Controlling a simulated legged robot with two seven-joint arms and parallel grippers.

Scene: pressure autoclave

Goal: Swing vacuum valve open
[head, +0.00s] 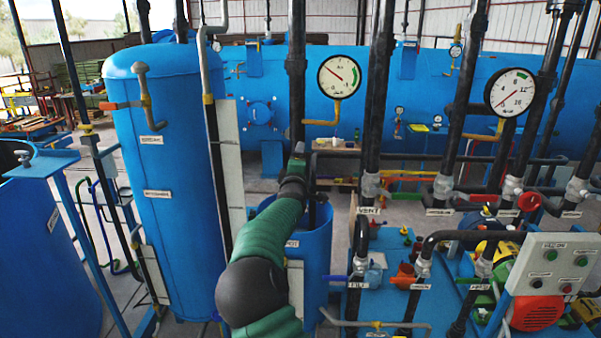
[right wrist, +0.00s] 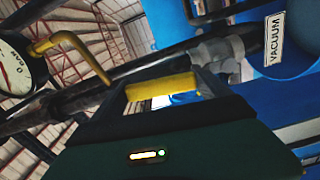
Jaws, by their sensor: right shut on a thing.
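The vacuum valve (right wrist: 218,55) shows in the right wrist view as a grey body on a dark pipe, beside a white VACUUM label (right wrist: 275,39). Its yellow handle (right wrist: 160,88) lies between the dark fingers of my right gripper (right wrist: 162,92), which is shut on it. The handle slants roughly along the pipe in this view. In the head view my green right arm reaches up from the bottom centre, and my right gripper (head: 298,156) is at the dark vertical pipe. It hides the valve and handle there. My left gripper is not in view.
A tall blue tank (head: 165,190) stands left of my arm. A round gauge (head: 339,77) and the VENT pipe (head: 370,130) stand close on the right. Several more pipes and a control panel (head: 553,264) fill the right side.

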